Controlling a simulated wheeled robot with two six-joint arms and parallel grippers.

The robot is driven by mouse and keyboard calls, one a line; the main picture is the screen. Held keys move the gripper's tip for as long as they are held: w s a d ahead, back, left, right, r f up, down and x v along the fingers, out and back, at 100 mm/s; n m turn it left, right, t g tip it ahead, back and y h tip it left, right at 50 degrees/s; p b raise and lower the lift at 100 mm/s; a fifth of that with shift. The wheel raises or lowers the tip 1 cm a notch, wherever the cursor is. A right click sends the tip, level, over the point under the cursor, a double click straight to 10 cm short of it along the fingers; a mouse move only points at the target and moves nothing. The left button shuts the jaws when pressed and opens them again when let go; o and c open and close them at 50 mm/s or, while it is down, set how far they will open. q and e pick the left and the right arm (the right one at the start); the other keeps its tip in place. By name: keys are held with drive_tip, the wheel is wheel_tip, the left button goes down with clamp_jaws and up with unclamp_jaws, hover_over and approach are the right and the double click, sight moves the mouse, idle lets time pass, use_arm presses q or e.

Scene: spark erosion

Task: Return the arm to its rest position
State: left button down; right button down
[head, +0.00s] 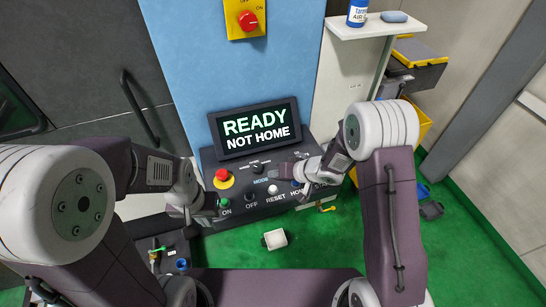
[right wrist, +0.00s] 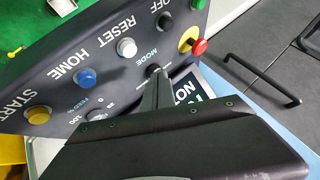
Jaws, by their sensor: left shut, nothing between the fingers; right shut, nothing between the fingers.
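My right gripper (head: 277,173) is over the dark control panel (head: 240,181), close to the mode knob (head: 258,167). In the right wrist view its fingers (right wrist: 156,88) are together, with their tips at the mode knob (right wrist: 153,70); I cannot tell whether they touch it. Nothing shows between them. My left gripper (head: 208,208) is at the panel's left front, beside the green ON button (head: 225,202), and looks shut and empty. The screen (head: 255,129) reads READY, NOT HOME. The blue HOME button shows in the right wrist view (right wrist: 85,78).
A red emergency knob (head: 222,174), the OFF button (head: 251,196) and the white RESET button (head: 272,189) are on the panel. A small white block (head: 274,239) lies in front. A shelf (head: 375,25) with a bottle (head: 357,12) stands at the back right.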

drive_tip(key=shift+f, duration=0.1)
